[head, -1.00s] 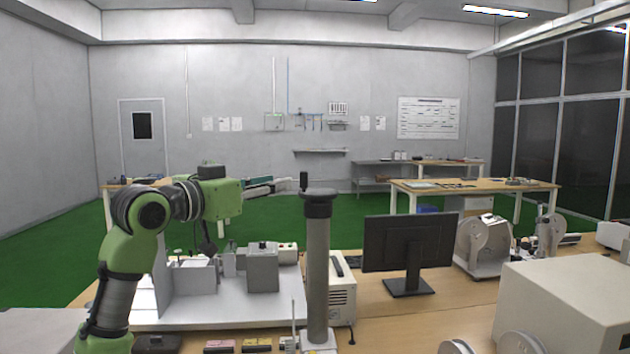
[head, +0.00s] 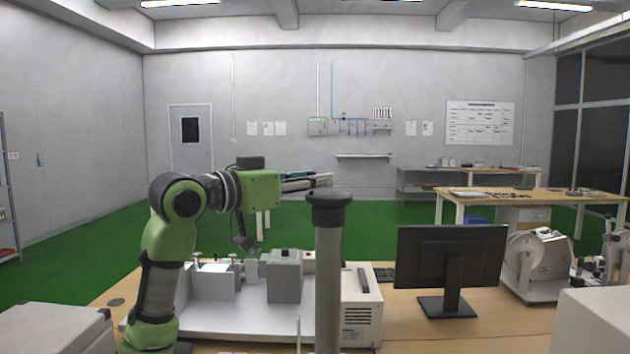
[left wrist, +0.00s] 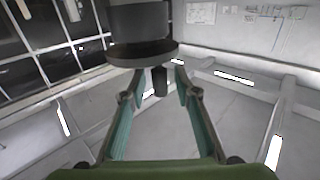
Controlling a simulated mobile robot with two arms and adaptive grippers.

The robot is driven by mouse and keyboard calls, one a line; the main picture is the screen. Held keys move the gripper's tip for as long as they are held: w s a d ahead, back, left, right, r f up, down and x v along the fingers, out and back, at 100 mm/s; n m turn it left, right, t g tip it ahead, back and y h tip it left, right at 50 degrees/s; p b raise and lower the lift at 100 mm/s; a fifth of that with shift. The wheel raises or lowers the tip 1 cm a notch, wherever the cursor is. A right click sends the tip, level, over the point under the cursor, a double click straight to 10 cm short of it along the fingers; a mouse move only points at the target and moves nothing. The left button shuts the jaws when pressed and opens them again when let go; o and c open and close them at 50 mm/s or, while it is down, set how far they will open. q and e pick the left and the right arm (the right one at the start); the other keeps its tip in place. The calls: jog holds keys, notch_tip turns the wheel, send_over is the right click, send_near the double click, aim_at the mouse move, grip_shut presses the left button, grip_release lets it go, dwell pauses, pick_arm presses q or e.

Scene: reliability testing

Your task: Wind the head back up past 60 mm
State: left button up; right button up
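A tall grey column (head: 328,270) with a black round cap (head: 329,200) stands in the middle of the head view. My left gripper (head: 318,182) is just above the cap at its left edge. In the left wrist view the dark disc of the cap (left wrist: 142,54) carries a small dark knob (left wrist: 160,82). The knob lies between the fingers of my left gripper (left wrist: 160,86), with a gap on each side. The gripper is open. In the head view the knob does not show clearly behind the fingers. No millimetre reading is legible. My right gripper is not in view.
A grey block device (head: 285,276) on a white base plate (head: 240,325) and a pale vented box (head: 362,310) stand beside the column. A black monitor (head: 450,262) is to the right. A pale box (head: 595,320) fills the lower right corner.

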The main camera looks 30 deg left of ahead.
pick_arm(q)
grip_shut()
